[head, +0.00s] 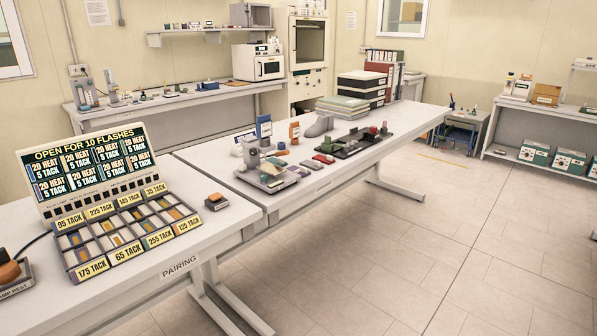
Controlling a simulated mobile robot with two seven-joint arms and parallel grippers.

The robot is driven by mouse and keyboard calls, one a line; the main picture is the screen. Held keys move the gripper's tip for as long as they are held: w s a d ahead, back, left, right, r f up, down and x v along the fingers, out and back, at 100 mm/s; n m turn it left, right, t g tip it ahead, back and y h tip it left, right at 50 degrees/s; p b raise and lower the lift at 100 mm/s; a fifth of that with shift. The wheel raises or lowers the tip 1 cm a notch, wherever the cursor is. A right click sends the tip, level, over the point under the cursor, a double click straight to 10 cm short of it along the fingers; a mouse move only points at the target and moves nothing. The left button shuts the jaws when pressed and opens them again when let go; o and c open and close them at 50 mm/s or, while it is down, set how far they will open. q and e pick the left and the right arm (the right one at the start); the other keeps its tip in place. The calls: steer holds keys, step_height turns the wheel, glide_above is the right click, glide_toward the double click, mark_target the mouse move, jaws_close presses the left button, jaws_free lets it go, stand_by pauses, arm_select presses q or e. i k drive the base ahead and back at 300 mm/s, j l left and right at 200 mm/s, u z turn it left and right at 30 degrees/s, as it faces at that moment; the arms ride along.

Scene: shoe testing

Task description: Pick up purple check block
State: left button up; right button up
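I cannot pick out a purple check block with certainty; the small things on the middle table are too small to tell apart. A small purple-tinged flat piece (292,176) lies at the right side of a grey bench device (253,160) on the middle table (330,184). Neither of my grippers is in view, and no arm of mine shows.
The near-left table holds a lit display board (85,168) and a tray of labelled compartments (72,273). A small dark box with an orange top (216,202) sits near its right edge. A black tray (349,146), a grey shoe form (319,125) and stacked boxes (360,86) stand farther back. The floor at right is clear.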

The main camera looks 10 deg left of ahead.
mark_target(303, 170)
steer(key=i+l+u, duration=0.15)
steer(key=i+l, duration=0.15)
steer(key=i+l+u, duration=0.1)
steer(key=i+l, duration=0.15)
steer(key=i+l+u, duration=0.15)
steer(key=l, duration=0.35)
steer(key=i+l+u, duration=0.15)
steer(key=i+l, duration=0.2)
steer(key=i+l+u, duration=0.15)
steer(key=l, duration=0.35)
steer(key=i, duration=0.05)
